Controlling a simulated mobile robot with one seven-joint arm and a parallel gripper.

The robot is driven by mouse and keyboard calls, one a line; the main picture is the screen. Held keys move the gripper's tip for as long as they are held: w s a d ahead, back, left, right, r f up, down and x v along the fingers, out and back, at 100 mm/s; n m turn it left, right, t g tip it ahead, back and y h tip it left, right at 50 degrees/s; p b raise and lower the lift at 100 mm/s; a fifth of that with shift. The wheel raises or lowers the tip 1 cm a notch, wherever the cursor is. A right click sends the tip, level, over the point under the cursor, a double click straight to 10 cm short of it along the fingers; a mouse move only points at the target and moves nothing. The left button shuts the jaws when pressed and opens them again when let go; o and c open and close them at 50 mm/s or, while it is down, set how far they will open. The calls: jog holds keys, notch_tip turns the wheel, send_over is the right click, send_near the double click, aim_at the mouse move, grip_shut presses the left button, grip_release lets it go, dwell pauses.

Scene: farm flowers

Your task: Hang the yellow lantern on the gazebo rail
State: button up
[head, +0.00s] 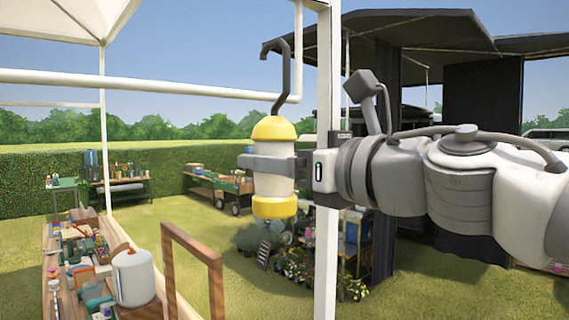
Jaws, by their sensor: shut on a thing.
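The yellow lantern (273,206) has yellow caps at top and bottom and a pale middle, and it stands upright in the air. A dark hook (285,75) rises from its top, with its curved end above the height of the rail. My gripper (268,166) is shut around the lantern's pale middle, coming from the right. The white gazebo rail (140,85) runs from the left edge toward the white post (327,90). The hook's shaft overlaps the rail's right part in the picture; I cannot tell whether they touch.
A wooden table (65,280) with several items and a white canister (133,277) stands at lower left. A wooden frame (168,262) stands beside it. Potted plants (297,268) stand behind the post. Open grass (165,228) lies between the tables.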

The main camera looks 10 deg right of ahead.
aim_at(291, 204)
jog(key=f+b+x, duration=0.3)
jog(key=b+x, duration=0.3)
jog(key=x, duration=0.7)
dwell(1.0)
jog(key=shift+w+a+f+b, duration=0.15)
jog(key=shift+f+b, duration=0.25)
dwell(1.0)
jog(key=o, duration=1.3)
jog(key=shift+f+p+v, duration=0.25)
jog(key=shift+v, duration=2.1)
jog(key=shift+f+p+v, duration=0.2)
jog(key=shift+p+v, duration=0.1)
jog(key=shift+v, duration=2.05)
jog(key=shift+f+p+v, duration=0.25)
jog(key=shift+v, duration=2.1)
